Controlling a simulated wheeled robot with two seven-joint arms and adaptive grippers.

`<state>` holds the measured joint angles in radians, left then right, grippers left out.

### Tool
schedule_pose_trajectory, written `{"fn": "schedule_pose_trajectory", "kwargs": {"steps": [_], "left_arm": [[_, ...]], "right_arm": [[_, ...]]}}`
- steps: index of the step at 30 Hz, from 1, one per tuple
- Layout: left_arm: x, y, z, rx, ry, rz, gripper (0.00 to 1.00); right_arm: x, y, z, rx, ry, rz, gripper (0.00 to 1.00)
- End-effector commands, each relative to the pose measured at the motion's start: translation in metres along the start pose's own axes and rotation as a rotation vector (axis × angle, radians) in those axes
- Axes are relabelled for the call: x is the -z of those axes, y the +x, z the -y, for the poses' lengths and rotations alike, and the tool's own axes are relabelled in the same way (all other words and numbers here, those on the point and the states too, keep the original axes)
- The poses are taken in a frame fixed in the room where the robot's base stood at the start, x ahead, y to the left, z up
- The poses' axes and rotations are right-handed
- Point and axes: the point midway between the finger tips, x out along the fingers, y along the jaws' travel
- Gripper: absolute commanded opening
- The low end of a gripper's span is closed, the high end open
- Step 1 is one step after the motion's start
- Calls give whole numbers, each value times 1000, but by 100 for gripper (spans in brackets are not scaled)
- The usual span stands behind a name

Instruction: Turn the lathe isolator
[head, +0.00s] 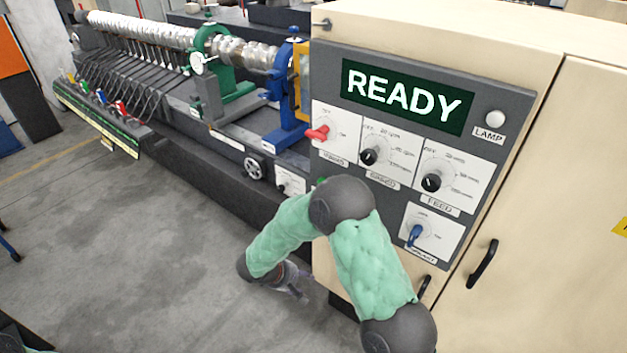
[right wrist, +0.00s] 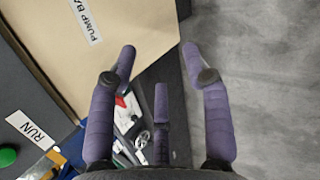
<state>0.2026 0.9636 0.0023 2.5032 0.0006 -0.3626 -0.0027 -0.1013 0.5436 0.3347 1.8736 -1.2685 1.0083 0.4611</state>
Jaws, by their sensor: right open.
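A grey control panel on the cream cabinet carries a red-handled rotary switch (head: 318,132) at its left, with its handle pointing left; its label is too blurred to read surely. A small white plate with a dark knob (head: 283,187) sits lower, on the lathe front. I cannot tell for certain which is the isolator. My right gripper (head: 297,286) hangs low beside the cabinet, below both and apart from them. In the right wrist view its purple fingers (right wrist: 160,66) are spread and empty. A red part on a white plate (right wrist: 121,102) shows behind them. My left gripper is out of view.
The panel also has a READY display (head: 403,97), two black knobs, a blue-handled switch (head: 415,235) and a lamp (head: 495,118). The lathe (head: 225,165) runs to the left, with a handwheel (head: 254,168). The floor (head: 130,245) in front is clear.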

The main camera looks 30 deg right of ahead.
Motion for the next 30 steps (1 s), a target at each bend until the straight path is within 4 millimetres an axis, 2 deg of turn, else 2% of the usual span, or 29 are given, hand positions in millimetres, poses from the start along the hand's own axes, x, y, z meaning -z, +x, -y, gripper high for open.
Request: {"fn": "schedule_pose_trajectory", "kwargs": {"steps": [1, 3, 5, 6, 9, 12, 13, 16, 19, 23, 30], "left_arm": [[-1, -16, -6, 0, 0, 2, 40], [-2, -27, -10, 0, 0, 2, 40], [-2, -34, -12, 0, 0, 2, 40], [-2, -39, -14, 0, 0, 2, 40], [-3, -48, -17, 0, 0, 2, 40], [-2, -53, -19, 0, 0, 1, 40], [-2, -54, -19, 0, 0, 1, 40], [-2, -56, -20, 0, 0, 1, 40], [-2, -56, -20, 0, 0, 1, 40], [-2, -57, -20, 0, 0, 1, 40], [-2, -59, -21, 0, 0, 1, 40]], "right_arm": [[-2, -35, -51, -142, 23, 4, 49], [-6, -77, -111, -339, 71, 19, 49], [-11, -116, -155, -491, 124, 25, 49], [-15, -141, -180, -583, 162, 28, 49], [-28, -199, -227, -775, 258, 29, 49], [-39, -242, -255, -908, 336, 27, 49], [-42, -251, -260, -936, 354, 27, 49], [-48, -271, -271, -998, 394, 26, 49], [-52, -275, -278, -1019, 409, 26, 49], [-55, -266, -290, -1018, 410, 29, 49], [-64, -243, -325, -1017, 409, 30, 49]]}}
